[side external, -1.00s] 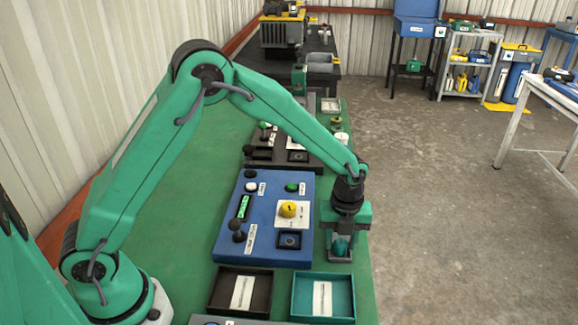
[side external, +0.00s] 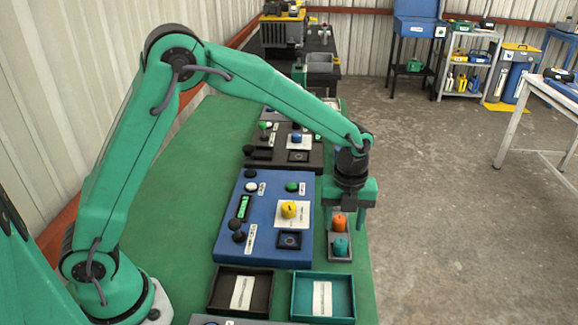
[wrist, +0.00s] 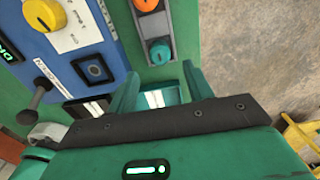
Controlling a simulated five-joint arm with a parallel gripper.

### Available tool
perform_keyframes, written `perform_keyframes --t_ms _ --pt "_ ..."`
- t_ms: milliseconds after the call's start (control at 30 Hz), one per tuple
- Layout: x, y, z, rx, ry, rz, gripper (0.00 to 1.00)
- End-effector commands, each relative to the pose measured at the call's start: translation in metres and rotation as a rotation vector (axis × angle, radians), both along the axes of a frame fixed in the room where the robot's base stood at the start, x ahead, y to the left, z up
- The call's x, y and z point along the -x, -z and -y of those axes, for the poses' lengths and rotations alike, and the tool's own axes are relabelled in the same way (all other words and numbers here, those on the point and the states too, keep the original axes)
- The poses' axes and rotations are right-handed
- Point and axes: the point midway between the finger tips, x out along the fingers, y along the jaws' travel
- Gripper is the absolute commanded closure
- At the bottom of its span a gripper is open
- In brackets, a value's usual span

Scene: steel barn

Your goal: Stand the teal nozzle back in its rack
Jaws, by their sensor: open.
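The teal nozzle (side external: 341,246) stands upright in the near slot of a small grey rack (side external: 340,259), with an orange nozzle (side external: 338,222) in the slot behind it. In the wrist view the teal nozzle (wrist: 160,52) sits in the rack (wrist: 154,29) beyond my fingertips, and the orange nozzle (wrist: 146,4) is cut by the top edge. My gripper (side external: 346,212) is open and empty, raised above the rack. In the wrist view my gripper (wrist: 161,78) has its fingers apart, with nothing held between them.
A blue control panel (side external: 231,225) with a yellow knob (side external: 289,209) lies left of the rack. A teal tray (side external: 352,301) and a dark brown tray (side external: 213,300) are nearer the camera. The bench's right edge is close to the rack.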

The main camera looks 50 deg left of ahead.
Motion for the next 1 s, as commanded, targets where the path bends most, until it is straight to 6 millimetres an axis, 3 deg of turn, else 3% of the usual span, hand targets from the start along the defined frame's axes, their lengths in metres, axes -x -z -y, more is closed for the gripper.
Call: perform_keyframes --t_ms 200,400,1000 --pt "0.000 -0.035 0.000 0.001 0.000 0.003 0.49" --pt "0.000 -0.053 0.000 0.000 0.000 0.000 0.49" --pt "0.000 -0.058 0.000 0.000 0.000 0.000 0.49"
